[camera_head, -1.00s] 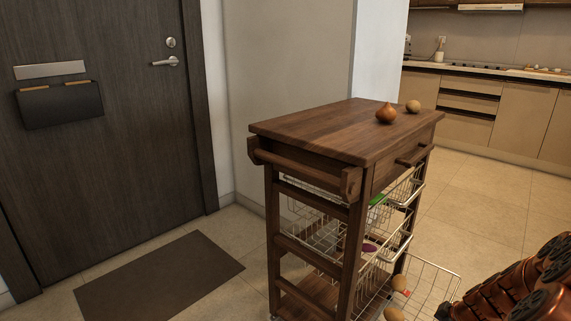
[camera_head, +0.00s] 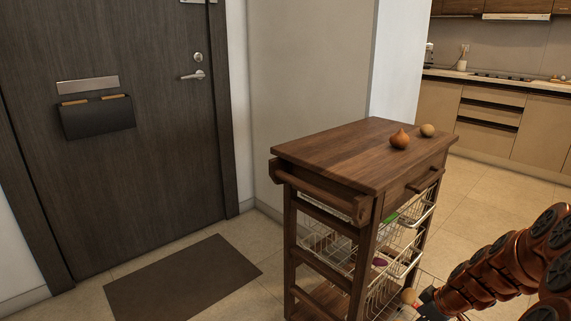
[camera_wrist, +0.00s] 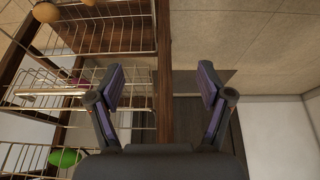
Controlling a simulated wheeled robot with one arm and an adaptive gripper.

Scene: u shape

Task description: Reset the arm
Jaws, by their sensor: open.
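My gripper (camera_wrist: 160,88) is open in the wrist view, with its two dark fingers apart and nothing between them. Behind the fingers is a wooden upright of the kitchen cart, with wire baskets to its left. In the head view my copper-coloured arm comes in at the lower right, and its end is beside the cart's lower baskets, near the bottom edge. The wooden cart (camera_head: 345,150) stands in the middle of the head view.
An onion (camera_head: 400,139) and a round potato-like item (camera_head: 428,130) lie on the cart top. A green item (camera_wrist: 65,158) sits in a wire basket (camera_wrist: 75,85). A dark door (camera_head: 120,130) and mat (camera_head: 185,280) are at left. Kitchen cabinets (camera_head: 490,120) stand at back right, with open floor before them.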

